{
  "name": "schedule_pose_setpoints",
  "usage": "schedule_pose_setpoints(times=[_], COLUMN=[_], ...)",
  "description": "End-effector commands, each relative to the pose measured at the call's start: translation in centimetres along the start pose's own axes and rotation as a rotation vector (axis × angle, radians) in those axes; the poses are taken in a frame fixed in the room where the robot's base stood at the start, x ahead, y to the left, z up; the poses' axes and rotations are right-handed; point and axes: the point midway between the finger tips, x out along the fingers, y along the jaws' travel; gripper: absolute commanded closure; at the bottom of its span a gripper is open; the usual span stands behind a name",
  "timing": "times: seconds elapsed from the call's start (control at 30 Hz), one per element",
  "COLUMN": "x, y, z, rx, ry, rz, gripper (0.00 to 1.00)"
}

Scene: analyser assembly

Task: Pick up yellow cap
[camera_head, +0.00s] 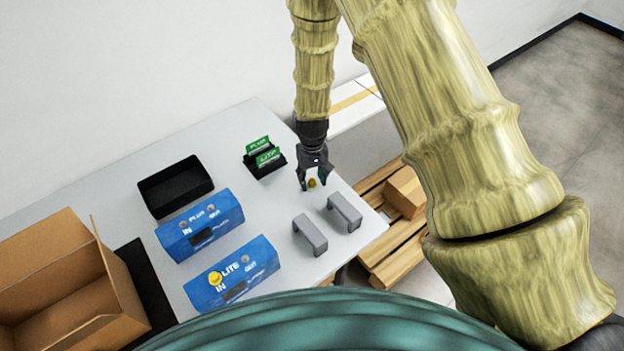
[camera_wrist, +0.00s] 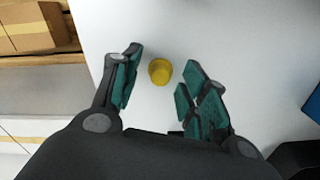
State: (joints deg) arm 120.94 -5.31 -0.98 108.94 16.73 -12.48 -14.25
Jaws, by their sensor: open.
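A small yellow cap (camera_head: 312,183) stands on the grey table near its right edge. It also shows in the wrist view (camera_wrist: 160,71), between and slightly beyond my open fingertips. My gripper (camera_head: 313,182) is open and empty, pointing down close to the cap; in the wrist view the two fingers (camera_wrist: 163,75) are spread on either side of it, with no visible contact. A second yellow cap (camera_head: 216,278) sits on the blue LITE box (camera_head: 250,272), at its IN mark.
Two grey brackets (camera_head: 310,236) stand right of the blue boxes. A blue PLUS box (camera_head: 200,226), a black tray (camera_head: 176,186) and a black holder with green cards (camera_head: 264,156) are on the table (camera_head: 240,120). An open carton (camera_head: 62,280) is at left, a pallet (camera_head: 400,254) at right.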

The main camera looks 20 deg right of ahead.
Motion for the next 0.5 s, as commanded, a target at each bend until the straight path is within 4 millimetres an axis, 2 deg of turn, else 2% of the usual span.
schedule_pose_setpoints(times=[0.37,0.5], x=[0.57,0.56], y=[-0.01,-0.02], z=[-0.04,-0.03], rx=[0.000,0.000], ry=[0.001,0.001], rz=[0.000,0.000], gripper=[0.56,0.75])
